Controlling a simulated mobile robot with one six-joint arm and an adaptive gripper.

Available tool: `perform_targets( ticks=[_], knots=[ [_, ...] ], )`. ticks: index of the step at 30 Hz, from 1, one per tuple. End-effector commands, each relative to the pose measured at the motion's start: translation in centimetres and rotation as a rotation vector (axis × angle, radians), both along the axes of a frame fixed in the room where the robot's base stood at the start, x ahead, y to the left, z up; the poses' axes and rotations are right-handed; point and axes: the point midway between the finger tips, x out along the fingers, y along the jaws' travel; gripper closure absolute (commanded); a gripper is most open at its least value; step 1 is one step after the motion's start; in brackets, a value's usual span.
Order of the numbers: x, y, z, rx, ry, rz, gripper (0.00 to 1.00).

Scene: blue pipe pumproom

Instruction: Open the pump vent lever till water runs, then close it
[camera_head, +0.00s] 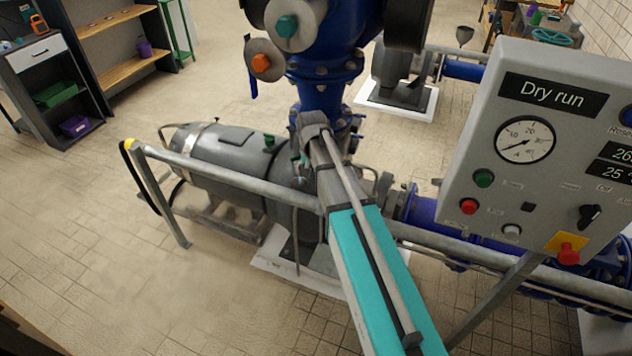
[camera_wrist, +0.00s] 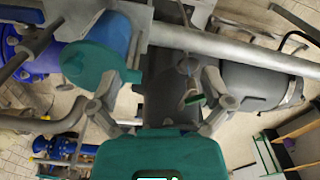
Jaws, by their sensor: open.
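The grey pump (camera_head: 215,150) lies on its side behind the guard rail, with blue pipework rising at its right end. A small green part, possibly the vent lever (camera_wrist: 193,98), shows in the wrist view beside my right finger. I cannot tell from this picture whether it touches the finger. In the head view my arm hides the gripper and most of the vent area. I see no running water.
A grey guard rail (camera_head: 240,181) crosses in front of the pump and under my arm. A grey control panel (camera_head: 545,140) reading "Dry run" stands close on the right, with a gauge and buttons. Shelves (camera_head: 115,40) stand at the back left. The tiled floor at front left is clear.

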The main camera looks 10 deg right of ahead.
Motion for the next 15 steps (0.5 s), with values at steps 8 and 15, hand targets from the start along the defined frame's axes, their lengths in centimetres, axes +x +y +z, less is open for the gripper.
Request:
perform_targets(
  ticks=[8, 15],
  knots=[
    [-2.2, -0.1, -0.2, -0.001, -0.005, 0.047, 0.0],
    [-2.4, -0.2, -0.2, -0.002, -0.006, 0.056, 0.0]
  ],
)
